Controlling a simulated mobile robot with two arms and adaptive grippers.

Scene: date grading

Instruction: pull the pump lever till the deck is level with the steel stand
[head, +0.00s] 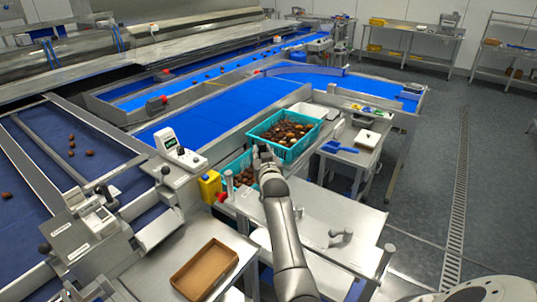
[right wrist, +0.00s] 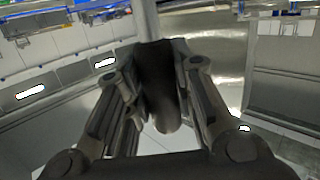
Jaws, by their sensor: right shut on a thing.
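My right arm reaches up from the bottom of the head view, and its gripper (head: 264,156) is in front of the teal crate of dates (head: 277,146). In the right wrist view the gripper (right wrist: 156,90) is shut on a dark upright grip (right wrist: 158,72), apparently the pump lever's handle. In the head view the gripper hides this grip. A pale flat metal top (head: 325,203) lies right of my forearm; I cannot tell whether it is the deck or the steel stand, nor compare their heights. My left gripper is not in view.
A second crate holding dates (head: 238,168) is partly hidden behind my gripper. A yellow container (head: 210,187) stands left of it. A brown tray (head: 204,270) lies on a table at the lower left. Blue conveyors (head: 205,112) run behind. The floor at right (head: 420,190) is clear.

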